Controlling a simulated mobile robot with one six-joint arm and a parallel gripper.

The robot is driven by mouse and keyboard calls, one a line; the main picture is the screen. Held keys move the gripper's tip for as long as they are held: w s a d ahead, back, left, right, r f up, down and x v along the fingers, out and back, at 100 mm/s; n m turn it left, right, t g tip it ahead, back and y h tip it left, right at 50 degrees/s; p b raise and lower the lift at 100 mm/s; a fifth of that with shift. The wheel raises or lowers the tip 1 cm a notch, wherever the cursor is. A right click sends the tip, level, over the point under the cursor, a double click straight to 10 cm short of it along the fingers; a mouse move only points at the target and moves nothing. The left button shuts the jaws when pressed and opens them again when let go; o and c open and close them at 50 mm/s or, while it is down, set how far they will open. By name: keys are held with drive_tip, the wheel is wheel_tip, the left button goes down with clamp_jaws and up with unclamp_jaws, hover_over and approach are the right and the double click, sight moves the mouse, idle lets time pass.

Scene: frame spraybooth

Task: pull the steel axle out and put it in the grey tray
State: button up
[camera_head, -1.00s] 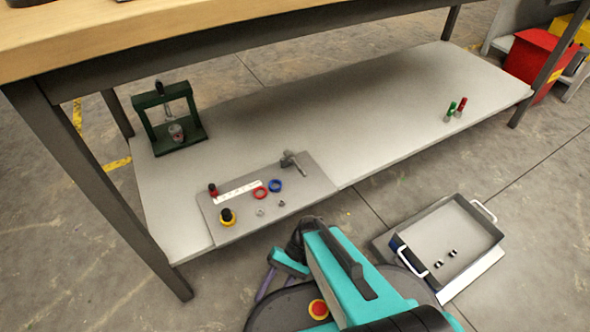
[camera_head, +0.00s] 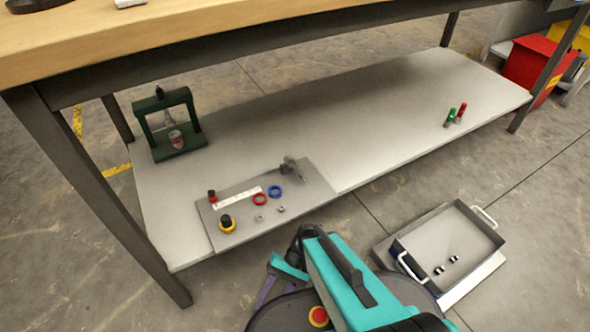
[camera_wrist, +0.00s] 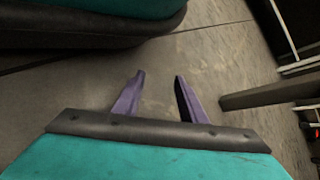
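A small grey metal piece (camera_head: 291,166), which looks like the steel axle in its holder, stands at the back right of a grey board on the low shelf. It is too small and blurred to tell the axle from its holder. The grey tray (camera_head: 413,239) lies on the floor to the right of my arm, with two small dark-and-light cylinders inside. My gripper (camera_head: 263,286) is low in front of the shelf edge, apart from the board and tray. In the wrist view its two purple fingers (camera_wrist: 160,82) are spread, with only floor between them.
The board (camera_head: 237,240) also bears red and blue rings (camera_head: 275,190), small nuts, a white strip and red and yellow-based knobs. A green press (camera_head: 168,125) stands at the shelf's left. Green and red-topped pieces (camera_head: 454,114) stand at its right. The shelf's middle is clear.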

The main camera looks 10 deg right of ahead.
idle(0.3)
drive_tip(key=shift+c, duration=1.1)
drive_tip(key=shift+w+d+r, duration=0.25)
drive_tip(key=shift+d, duration=0.1)
drive_tip(key=w+d+r+m+t+y+p, duration=0.1)
drive_tip(key=w+d+r+m+t+p, duration=0.35)
drive_tip(key=d, duration=0.65)
drive_tip(key=w+d+r+m+t+y+p, duration=0.1)
drive_tip(key=w+d+r+m+t+p, duration=0.3)
drive_tip(key=d, duration=0.7)
drive_tip(key=w+d+r+m+t+y+p, duration=0.1)
drive_tip(key=w+d+r+m+t+p, duration=0.25)
drive_tip(key=w+d, duration=0.45)
drive_tip(key=s+d+r+m+t+h+p, duration=0.1)
drive_tip(key=d+r+m+t+p, duration=0.1)
drive_tip(key=d, duration=1.2)
drive_tip(key=s+d+r+m+t+h+p, duration=0.1)
drive_tip(key=d+r+m+t, duration=0.4)
drive_tip(key=d, duration=0.9)
drive_tip(key=s+d+r+m+t+h+p, duration=0.1)
drive_tip(key=d+r+m+t+p, duration=0.3)
drive_tip(key=d, duration=0.9)
drive_tip(key=shift+s+d+r+m+h, duration=0.35)
drive_tip(key=shift+s+r+m, duration=0.3)
drive_tip(key=shift+r+m, duration=1.2)
drive_tip(key=shift+f+m, duration=0.55)
